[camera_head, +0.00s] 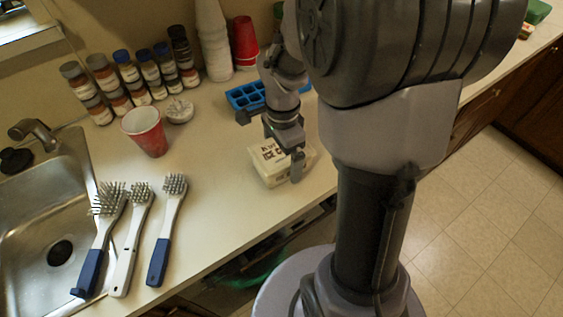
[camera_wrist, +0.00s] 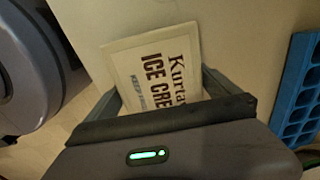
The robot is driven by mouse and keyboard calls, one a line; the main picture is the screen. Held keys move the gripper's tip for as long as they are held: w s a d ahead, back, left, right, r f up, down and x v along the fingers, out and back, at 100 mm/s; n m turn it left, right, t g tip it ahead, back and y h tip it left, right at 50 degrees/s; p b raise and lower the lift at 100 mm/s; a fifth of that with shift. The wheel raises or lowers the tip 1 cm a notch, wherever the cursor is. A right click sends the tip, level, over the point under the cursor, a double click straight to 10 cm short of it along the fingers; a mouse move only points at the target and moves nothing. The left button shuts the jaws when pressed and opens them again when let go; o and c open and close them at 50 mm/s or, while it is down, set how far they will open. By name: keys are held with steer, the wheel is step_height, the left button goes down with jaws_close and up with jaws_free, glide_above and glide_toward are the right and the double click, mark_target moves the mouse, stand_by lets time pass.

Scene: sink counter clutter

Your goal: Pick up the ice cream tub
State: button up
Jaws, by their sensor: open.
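The ice cream tub (camera_head: 268,165) is a small cream-white box with dark lettering, upright near the counter's front edge. In the wrist view the tub (camera_wrist: 145,62) shows its printed lid, with the near end hidden behind my gripper. My gripper (camera_head: 270,143) is open at the tub, with one finger in front of its right part in the head view. In the wrist view my gripper (camera_wrist: 158,92) has its fingers on either side of the lid's near end. I cannot tell whether they touch it.
A blue ice tray (camera_head: 245,97) lies behind the tub; it also shows in the wrist view (camera_wrist: 300,92). A red cup (camera_head: 145,131), several spice jars (camera_head: 132,78) and stacked white cups (camera_head: 214,45) stand left. Brushes (camera_head: 165,232) lie beside the sink (camera_head: 42,195).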

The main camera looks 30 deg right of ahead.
steer(key=shift+w+f, duration=0.1)
steer(key=shift+f, duration=0.3)
steer(key=shift+r, duration=0.15)
steer(key=shift+c, duration=0.9)
steer(key=c, duration=1.6)
